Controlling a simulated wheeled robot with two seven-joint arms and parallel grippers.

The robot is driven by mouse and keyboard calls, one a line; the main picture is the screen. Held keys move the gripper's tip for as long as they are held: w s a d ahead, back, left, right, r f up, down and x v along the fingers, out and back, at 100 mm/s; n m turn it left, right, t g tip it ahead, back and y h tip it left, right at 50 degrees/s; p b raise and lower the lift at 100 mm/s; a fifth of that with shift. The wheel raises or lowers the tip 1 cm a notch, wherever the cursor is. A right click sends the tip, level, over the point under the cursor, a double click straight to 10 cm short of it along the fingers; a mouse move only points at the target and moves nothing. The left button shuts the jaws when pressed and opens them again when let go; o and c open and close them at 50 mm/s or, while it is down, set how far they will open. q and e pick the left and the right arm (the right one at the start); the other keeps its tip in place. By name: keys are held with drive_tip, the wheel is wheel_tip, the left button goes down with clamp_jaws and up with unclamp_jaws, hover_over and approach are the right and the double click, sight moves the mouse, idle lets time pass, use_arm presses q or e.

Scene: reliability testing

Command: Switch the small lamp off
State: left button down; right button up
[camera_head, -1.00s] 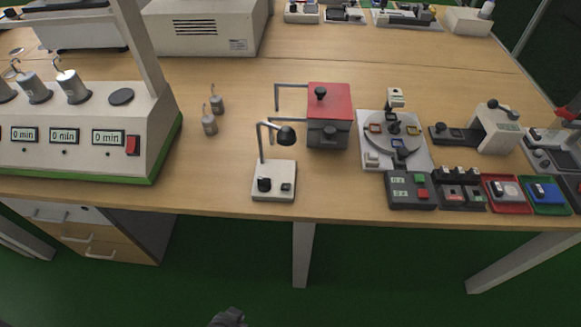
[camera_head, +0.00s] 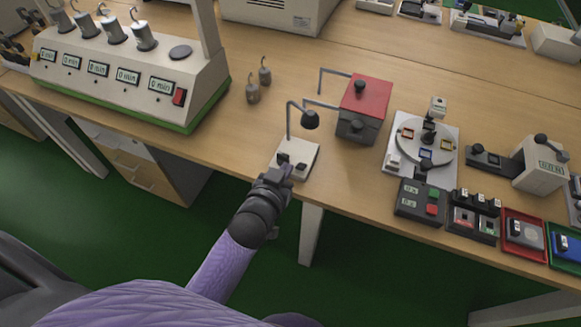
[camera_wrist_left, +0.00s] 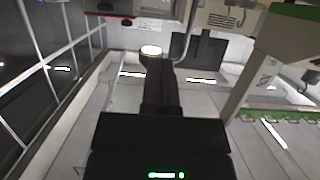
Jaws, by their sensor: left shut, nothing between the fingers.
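The small lamp (camera_head: 310,150) stands near the table's front edge. It has a white base, a thin bent post and a dark shade. A dark knob (camera_head: 283,158) and a small dark switch (camera_head: 301,167) sit on its base. In the left wrist view the lamp's shade (camera_wrist_left: 151,50) shows a bright, lit underside. My left gripper (camera_head: 281,170) is shut and empty at the base's front left, partly covering it. I cannot tell whether it touches the base. It also shows as a dark shape in the left wrist view (camera_wrist_left: 157,68). My right gripper is not in view.
A red-topped box (camera_head: 366,98) with bent rods stands right of the lamp, with a round turntable device (camera_head: 424,145) beyond. Two hooked weights (camera_head: 253,92) stand behind left. A timer station (camera_head: 125,75) fills the left.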

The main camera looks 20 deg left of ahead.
sight(296, 168)
use_arm(q)
drive_tip(key=b+x, duration=0.2)
drive_tip(key=x, duration=0.2)
drive_tip(key=b+x, duration=0.2)
drive_tip(key=x, duration=0.3)
drive_tip(key=shift+w+a+f, duration=0.1)
drive_tip(key=shift+w+f, duration=0.05)
drive_tip(key=shift+f, duration=0.15)
drive_tip(key=shift+s+f+b, duration=0.35)
drive_tip(key=shift+s+f, duration=0.65)
drive_tip(key=shift+s, duration=0.05)
drive_tip(key=shift+s+f, duration=0.3)
drive_tip(key=shift+s, duration=0.05)
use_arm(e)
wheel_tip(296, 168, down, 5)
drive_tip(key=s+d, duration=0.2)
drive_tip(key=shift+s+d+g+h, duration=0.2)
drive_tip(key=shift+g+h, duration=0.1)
use_arm(q)
drive_tip(key=shift+f, duration=0.1)
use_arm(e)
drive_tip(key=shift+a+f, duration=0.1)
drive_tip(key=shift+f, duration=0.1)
